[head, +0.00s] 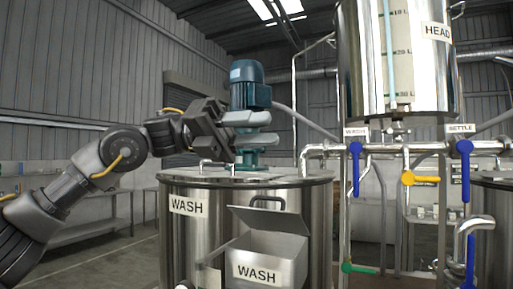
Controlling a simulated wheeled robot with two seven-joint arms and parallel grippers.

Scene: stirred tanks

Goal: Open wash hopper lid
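The wash hopper (257,266) is a pale steel box labelled WASH on the front of the wash tank (188,235). Its lid (268,219) is a grey plate with a dark handle (268,202) at its upper edge. The lid slants upward above the box, and part of the pale box shows below it. I cannot tell how far it is raised. My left gripper (248,129) is above the tank top, in front of the blue-green motor, up and left of the lid handle. Its fingers are apart, with nothing clearly held. My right gripper is not in view.
The motor (250,88) stands upright on the tank top. A HEAD tank (365,60) hangs at the upper right above pipes with blue valve handles (356,165) and a yellow one (420,179). A grey bench (85,228) stands at the left; the floor there is clear.

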